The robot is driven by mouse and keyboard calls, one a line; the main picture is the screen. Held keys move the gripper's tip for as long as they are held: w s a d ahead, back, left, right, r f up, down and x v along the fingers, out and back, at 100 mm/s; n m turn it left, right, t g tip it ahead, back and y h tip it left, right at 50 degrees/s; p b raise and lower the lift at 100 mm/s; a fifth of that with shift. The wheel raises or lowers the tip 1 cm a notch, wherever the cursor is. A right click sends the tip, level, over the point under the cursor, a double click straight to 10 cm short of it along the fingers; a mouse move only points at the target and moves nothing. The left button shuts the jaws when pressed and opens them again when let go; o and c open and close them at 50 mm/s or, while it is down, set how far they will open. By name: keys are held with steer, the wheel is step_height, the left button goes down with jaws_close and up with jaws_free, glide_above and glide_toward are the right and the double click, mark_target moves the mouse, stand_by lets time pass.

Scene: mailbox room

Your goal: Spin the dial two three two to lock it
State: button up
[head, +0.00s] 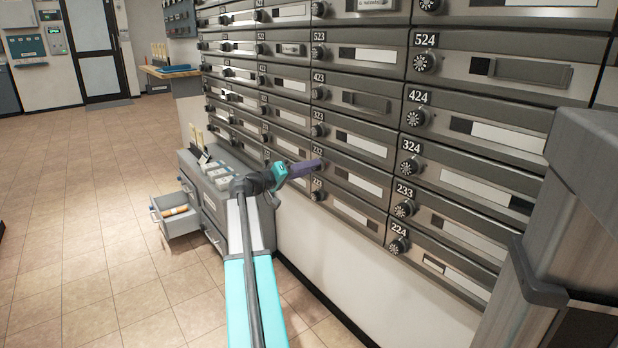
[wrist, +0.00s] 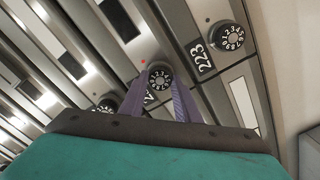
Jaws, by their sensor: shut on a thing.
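My gripper (head: 316,166) reaches to the wall of mailboxes, at the left end of the box labelled 232 (head: 355,181). In the wrist view, its two purple fingers (wrist: 159,85) are shut on a round black dial with white numerals, the 232 dial (wrist: 160,74), one finger on each side. The label beside this dial is mostly hidden by a finger. In the head view, the dial is hidden behind the fingers. The dial of box 223 (wrist: 228,37) sits nearby in the wrist view, clear of the fingers.
More mailboxes with similar dials surround this one, such as 323 (head: 361,145) above and 233 (head: 455,229) to the right. A grey cabinet (head: 213,185) with an open drawer (head: 176,213) stands left of my arm. A grey bin-like block (head: 570,220) stands at right. The tiled floor (head: 85,220) at left is clear.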

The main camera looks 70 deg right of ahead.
steer(key=shift+s+a+f+m+b, duration=0.1)
steer(key=shift+m+b, duration=1.65)
steer(key=shift+m, duration=0.2)
steer(key=shift+s+f+m+b, duration=0.1)
steer(key=shift+m+b, duration=1.65)
steer(key=shift+m, duration=0.2)
steer(key=shift+r, duration=0.1)
steer(key=o, duration=1)
steer(key=shift+o, duration=0.2)
steer(key=shift+w+r, duration=0.1)
steer(key=p+v, duration=0.5)
steer(key=v, duration=0.8)
steer(key=shift+w+a, duration=0.2)
steer(key=shift+a, duration=0.15)
